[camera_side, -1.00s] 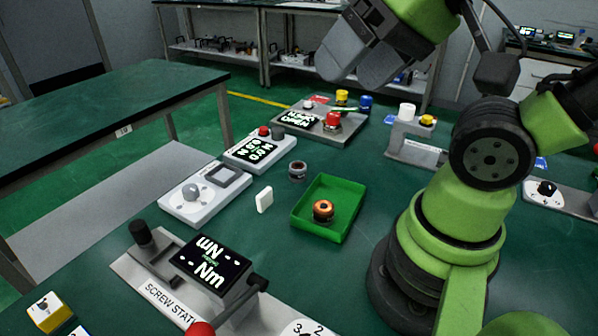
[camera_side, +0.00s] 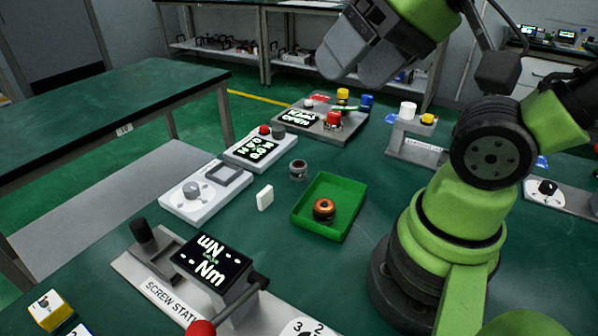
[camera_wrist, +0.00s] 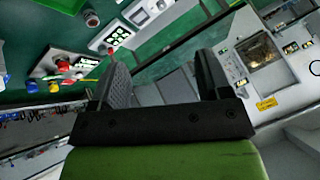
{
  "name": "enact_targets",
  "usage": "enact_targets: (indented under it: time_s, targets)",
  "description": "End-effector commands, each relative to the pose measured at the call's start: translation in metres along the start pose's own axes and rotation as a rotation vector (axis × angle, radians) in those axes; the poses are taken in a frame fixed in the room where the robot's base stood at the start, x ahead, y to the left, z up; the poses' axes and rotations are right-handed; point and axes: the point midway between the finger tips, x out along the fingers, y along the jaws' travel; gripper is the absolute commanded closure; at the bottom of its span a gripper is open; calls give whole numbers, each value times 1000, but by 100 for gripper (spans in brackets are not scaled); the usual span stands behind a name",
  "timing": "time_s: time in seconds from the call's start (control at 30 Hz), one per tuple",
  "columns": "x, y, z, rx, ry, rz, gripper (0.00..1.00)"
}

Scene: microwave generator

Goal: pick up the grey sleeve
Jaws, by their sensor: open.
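The grey sleeve (camera_side: 298,170) is a small, short ring standing on the green table, just behind and left of the green tray (camera_side: 352,208). A copper-coloured ring-shaped part (camera_side: 324,209) lies inside the tray. My gripper (camera_side: 356,66) is open and empty, high above the back of the table, well above and to the right of the sleeve. In the wrist view its two dark fingers (camera_wrist: 162,78) stand apart with nothing between them.
A white block (camera_side: 265,198) stands left of the tray. A white knob box (camera_side: 205,194), a display box (camera_side: 256,150) and a button panel (camera_side: 322,122) line the table's left and far side. The screw station (camera_side: 205,275) is in front. Table around the sleeve is clear.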

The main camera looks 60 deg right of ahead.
Motion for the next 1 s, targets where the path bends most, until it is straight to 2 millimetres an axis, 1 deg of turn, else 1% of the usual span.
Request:
enact_targets:
  time_s: [0.27,0.37,0.43,0.57,0.6,0.67,0.7,0.77,0.8,0.87,0.9,0.97,1.0]
  targets:
    - [0,0,0,3,-1,1,26]
    - [3,0,-6,58,-11,17,26]
    - [8,2,-16,154,-26,45,26]
    - [28,10,-46,451,-58,136,26]
    - [37,14,-57,560,-65,170,26]
    - [52,23,-71,724,-69,223,26]
    - [62,29,-80,833,-69,258,26]
    - [79,40,-92,996,-66,313,26]
    - [90,49,-100,1104,-58,350,26]
    - [109,64,-108,1265,-46,407,26]
    - [122,75,-113,1370,-33,446,26]
    - [142,92,-118,1529,-10,505,26]
    - [155,104,-120,1633,7,546,26]
